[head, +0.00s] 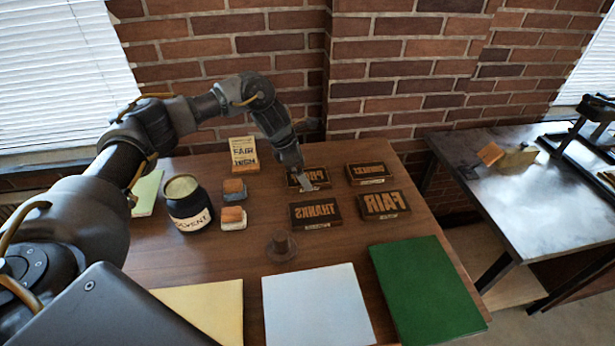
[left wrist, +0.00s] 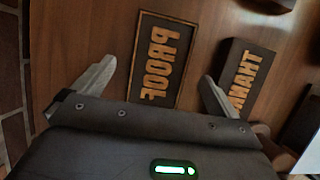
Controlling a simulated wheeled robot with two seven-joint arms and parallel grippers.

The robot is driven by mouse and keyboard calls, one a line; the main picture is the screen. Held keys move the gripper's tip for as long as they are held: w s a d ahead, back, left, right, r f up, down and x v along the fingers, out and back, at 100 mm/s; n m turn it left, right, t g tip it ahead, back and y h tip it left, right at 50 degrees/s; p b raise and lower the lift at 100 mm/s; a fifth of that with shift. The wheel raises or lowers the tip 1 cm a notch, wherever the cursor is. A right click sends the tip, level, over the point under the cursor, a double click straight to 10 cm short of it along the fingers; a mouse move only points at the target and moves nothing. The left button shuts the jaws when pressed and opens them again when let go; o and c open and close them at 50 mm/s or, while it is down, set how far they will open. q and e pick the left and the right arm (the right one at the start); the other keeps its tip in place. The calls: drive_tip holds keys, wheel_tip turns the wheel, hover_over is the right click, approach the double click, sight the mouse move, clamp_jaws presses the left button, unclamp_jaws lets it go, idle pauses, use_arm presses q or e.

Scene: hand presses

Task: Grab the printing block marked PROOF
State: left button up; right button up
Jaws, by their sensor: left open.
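The PROOF block (left wrist: 161,62) is a dark tray-like block with raised orange mirrored letters; it lies flat on the wooden table. In the head view it is the back-left block (head: 318,175) of the group, partly hidden by my gripper. My left gripper (head: 303,181) points down over it. In the left wrist view my open left gripper (left wrist: 158,72) has one finger on each side of the block's near end, with nothing held. Contact with the table cannot be told. My right gripper is out of view.
Left stand a dark jar (head: 188,208), two small orange-topped blocks and a FAIR card (head: 244,154). Coloured sheets lie in front; a metal table (head: 560,190) stands right.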

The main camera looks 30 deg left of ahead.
use_arm(q)
drive_tip(key=shift+x, duration=1.2)
drive_tip(key=c, duration=1.3)
drive_tip(key=shift+w+r, duration=0.1)
drive_tip(key=shift+r, duration=0.45)
wheel_tip(320, 180, up, 2)
drive_tip(key=shift+r+b, duration=0.2)
drive_tip(key=shift+b, duration=0.15)
drive_tip(key=s+d+r, duration=0.1)
drive_tip(key=s+r, duration=0.2)
drive_tip(key=s, duration=0.1)
drive_tip(key=s+d+r+b, duration=0.1)
drive_tip(key=s+r, duration=0.2)
drive_tip(key=s, duration=0.2)
drive_tip(key=s+d+r+b, duration=0.1)
drive_tip(key=s+d+r, duration=0.1)
drive_tip(key=s+r, duration=0.1)
drive_tip(key=shift+s+r, duration=0.2)
drive_tip(key=shift+s, duration=0.55)
